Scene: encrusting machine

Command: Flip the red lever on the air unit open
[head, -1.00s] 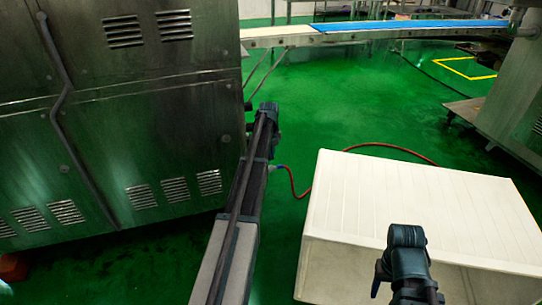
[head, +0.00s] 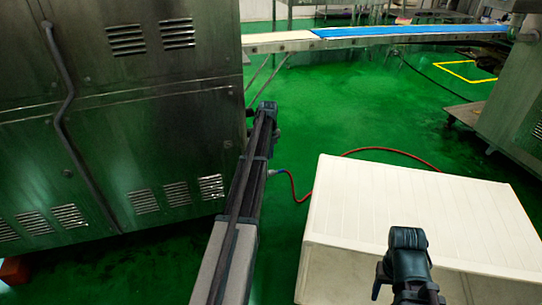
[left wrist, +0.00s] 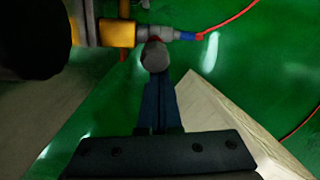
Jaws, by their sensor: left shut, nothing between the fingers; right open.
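In the left wrist view my left gripper (left wrist: 158,85) is shut and empty, its fingers pointing up the picture. Its tips meet or overlap a rounded grey piece (left wrist: 155,57) below the air unit's pipe; I cannot tell whether they touch it. The air unit shows yellow fittings (left wrist: 117,33) and a grey pipe end with a blue connector. A small reddish patch above the grey piece may be part of the red lever, mostly hidden. In the head view my left arm reaches towards the machine's corner, hiding most of the unit.
A large steel machine (head: 110,100) stands at left. A red hose (head: 390,150) runs from the air unit behind a white box (head: 420,205) at right. My right arm is over the box's front. Green floor (head: 340,110) is open beyond.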

